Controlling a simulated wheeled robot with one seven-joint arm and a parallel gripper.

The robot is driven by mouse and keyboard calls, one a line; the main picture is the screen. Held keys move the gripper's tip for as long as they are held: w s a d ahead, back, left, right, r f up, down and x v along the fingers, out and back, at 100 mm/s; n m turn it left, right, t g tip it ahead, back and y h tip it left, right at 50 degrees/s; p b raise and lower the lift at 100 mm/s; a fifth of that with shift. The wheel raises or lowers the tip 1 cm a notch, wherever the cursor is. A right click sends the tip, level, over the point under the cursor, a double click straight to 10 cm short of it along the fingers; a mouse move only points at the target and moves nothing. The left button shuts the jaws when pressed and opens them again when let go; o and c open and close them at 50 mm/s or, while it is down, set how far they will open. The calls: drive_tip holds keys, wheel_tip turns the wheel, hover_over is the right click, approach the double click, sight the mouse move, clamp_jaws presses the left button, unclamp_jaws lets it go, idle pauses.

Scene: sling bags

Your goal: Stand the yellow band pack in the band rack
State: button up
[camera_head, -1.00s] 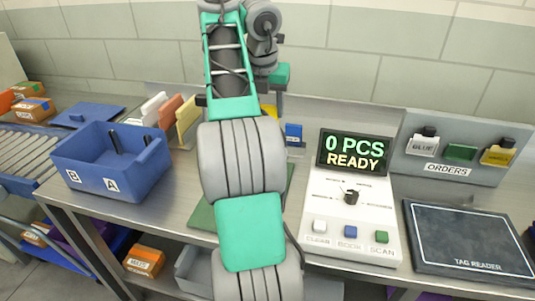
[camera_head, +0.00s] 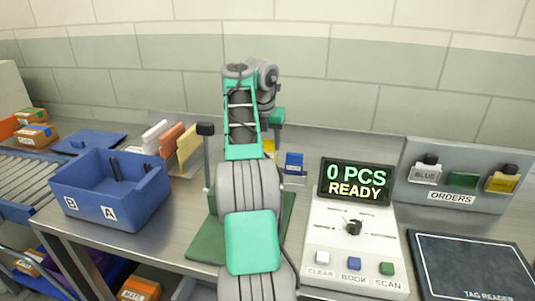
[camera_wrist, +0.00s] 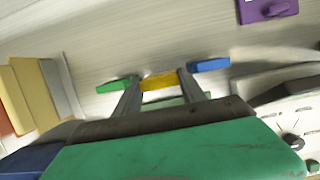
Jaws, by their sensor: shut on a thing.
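The yellow band pack (camera_wrist: 160,81) is between the two fingers of my gripper (camera_wrist: 158,86) in the wrist view. My gripper is shut on it, low over the pale metal worktop. In the head view only a small yellow patch (camera_head: 269,147) shows beside my arm, and the fingers are hidden. A green pack (camera_wrist: 117,84) lies left of the yellow one and a blue pack (camera_wrist: 208,65) lies right of it. The blue one also shows in the head view (camera_head: 294,163). I cannot make out the band rack for certain in either view.
A blue bin (camera_head: 140,205) marked A and B stands left. White, orange and yellow upright panels (camera_head: 188,142) stand behind it. A black-topped post (camera_head: 206,160) is close left of my arm. A console (camera_head: 353,225), tag reader (camera_head: 470,265) and ORDERS board (camera_head: 408,180) fill the right.

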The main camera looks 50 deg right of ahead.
sight(267, 149)
drive_tip(key=b+x, duration=0.2)
drive_tip(key=x, duration=0.1)
drive_tip(key=b+x, duration=0.1)
drive_tip(key=shift+a+f+b, duration=0.25)
drive_tip(key=shift+b, duration=0.05)
drive_tip(key=shift+r, duration=0.25)
drive_tip(key=shift+f, duration=0.2)
drive_tip(key=o, duration=1.5)
drive_tip(key=shift+r, duration=0.1)
drive_tip(key=p+v, duration=0.9)
drive_tip(key=v, duration=0.3)
drive_tip(key=shift+r, duration=0.15)
